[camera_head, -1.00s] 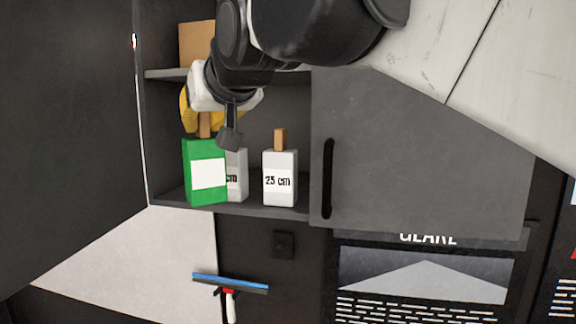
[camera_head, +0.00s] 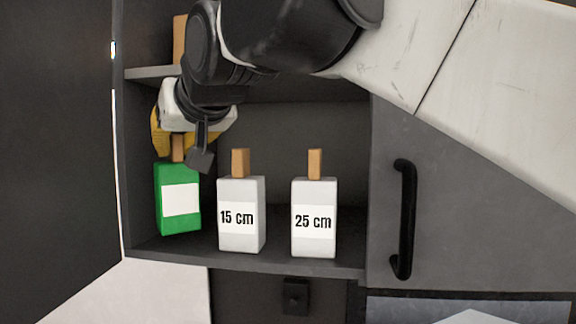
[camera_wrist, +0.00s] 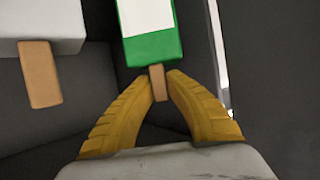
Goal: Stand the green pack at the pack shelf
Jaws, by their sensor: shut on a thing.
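The green pack (camera_head: 180,200) has a blank white label and a wooden tab on top. It is upright at the left end of a grey shelf (camera_head: 290,262), to the left of the 15 cm pack. I cannot tell whether its base touches the shelf. My gripper (camera_head: 178,150) has yellow fingers and is shut on the tab from above. In the wrist view the gripper (camera_wrist: 160,80) pinches the tab, with the green pack (camera_wrist: 150,45) beyond the fingertips.
A white 15 cm pack (camera_head: 241,218) and a white 25 cm pack (camera_head: 314,219) stand to the right. A dark side wall (camera_head: 124,180) is close on the left. A shelf board (camera_head: 150,72) lies above, and a grey door with a black handle (camera_head: 404,220) is at right.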

